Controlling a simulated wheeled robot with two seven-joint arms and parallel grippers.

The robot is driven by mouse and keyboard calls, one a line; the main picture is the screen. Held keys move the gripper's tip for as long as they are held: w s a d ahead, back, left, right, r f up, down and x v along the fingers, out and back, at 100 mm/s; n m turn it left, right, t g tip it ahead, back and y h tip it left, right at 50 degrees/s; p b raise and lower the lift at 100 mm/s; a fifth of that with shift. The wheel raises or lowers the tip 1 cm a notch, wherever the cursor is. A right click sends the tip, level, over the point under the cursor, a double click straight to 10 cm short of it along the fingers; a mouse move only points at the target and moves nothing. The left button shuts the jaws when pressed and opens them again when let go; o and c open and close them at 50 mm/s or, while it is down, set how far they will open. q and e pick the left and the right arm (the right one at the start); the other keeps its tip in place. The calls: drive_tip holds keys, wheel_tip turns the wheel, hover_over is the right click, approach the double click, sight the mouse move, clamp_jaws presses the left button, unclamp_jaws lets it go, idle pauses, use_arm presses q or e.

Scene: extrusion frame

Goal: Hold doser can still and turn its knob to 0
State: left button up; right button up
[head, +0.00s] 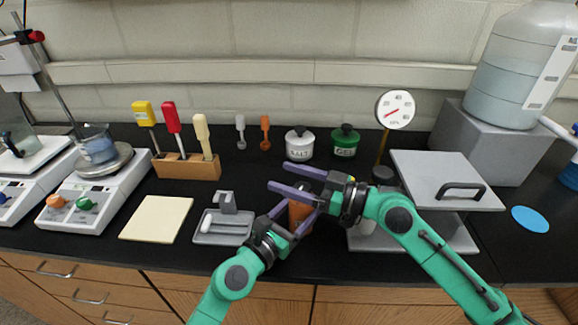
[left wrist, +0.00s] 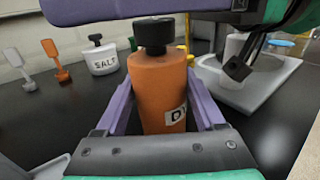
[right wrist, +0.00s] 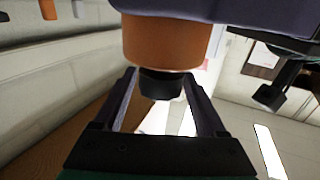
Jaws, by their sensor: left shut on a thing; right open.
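The doser can is an orange cylinder (head: 299,214) with a black knob on top, upright near the front of the black bench. In the left wrist view the can (left wrist: 157,90) shows part of a white label starting with "D", and its black knob (left wrist: 153,36). My left gripper (head: 299,208) is shut on the can's body from the front. My right gripper (head: 277,176) is open above the can, coming in from the right. In the right wrist view the knob (right wrist: 161,84) lies between its spread fingers; contact cannot be told. The knob's setting is not readable.
A grey tray (head: 222,230) lies left of the can. The salt pot (head: 299,146) and green pot (head: 345,143) stand behind. A dial gauge (head: 395,110) and a grey stand with a raised plate (head: 440,175) are at right, close to my right arm.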

wheel_tip(320, 180, up, 8)
